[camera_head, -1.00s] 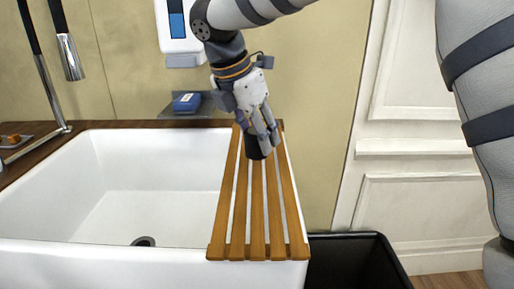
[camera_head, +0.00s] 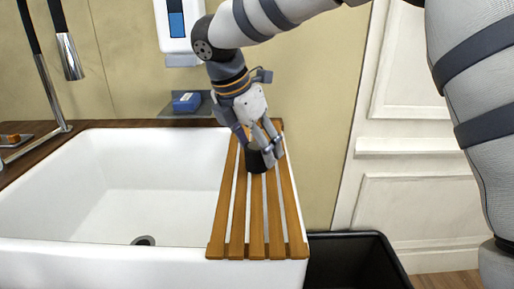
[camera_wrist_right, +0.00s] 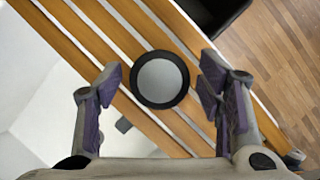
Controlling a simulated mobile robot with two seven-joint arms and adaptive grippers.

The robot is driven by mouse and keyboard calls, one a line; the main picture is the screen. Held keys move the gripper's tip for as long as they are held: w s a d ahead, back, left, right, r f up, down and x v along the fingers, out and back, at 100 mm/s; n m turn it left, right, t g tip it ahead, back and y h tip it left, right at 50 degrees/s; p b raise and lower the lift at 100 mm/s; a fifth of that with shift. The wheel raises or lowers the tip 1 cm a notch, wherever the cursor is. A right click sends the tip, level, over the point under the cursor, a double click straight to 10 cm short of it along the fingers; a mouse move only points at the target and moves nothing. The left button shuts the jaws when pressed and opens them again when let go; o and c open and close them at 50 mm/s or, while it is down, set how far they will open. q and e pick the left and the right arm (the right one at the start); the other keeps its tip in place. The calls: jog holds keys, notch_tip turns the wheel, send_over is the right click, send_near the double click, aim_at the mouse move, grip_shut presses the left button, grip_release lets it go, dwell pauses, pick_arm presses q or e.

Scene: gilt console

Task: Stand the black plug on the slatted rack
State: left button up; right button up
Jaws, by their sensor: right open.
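The black plug (camera_head: 257,163) is upright on the far half of the slatted wooden rack (camera_head: 257,225), which lies over the right part of the white sink. In the right wrist view the plug (camera_wrist_right: 160,80) shows a round grey top with a black rim, over the slats of the rack (camera_wrist_right: 75,42). My right gripper (camera_head: 264,149) points down at the plug. In the wrist view the fingers (camera_wrist_right: 161,84) are spread, one on each side of the plug, with a gap on both sides. My left gripper is not in view.
The white sink basin (camera_head: 150,190) is open and empty left of the rack, with a drain (camera_head: 143,241). A faucet (camera_head: 66,55) stands at the left. A blue item (camera_head: 187,102) sits on a wall ledge. A black bin (camera_head: 355,262) is at the lower right.

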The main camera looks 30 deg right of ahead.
jog(key=v, duration=1.1)
jog(key=shift+a+r, duration=0.2)
jog(key=shift+s, duration=0.1)
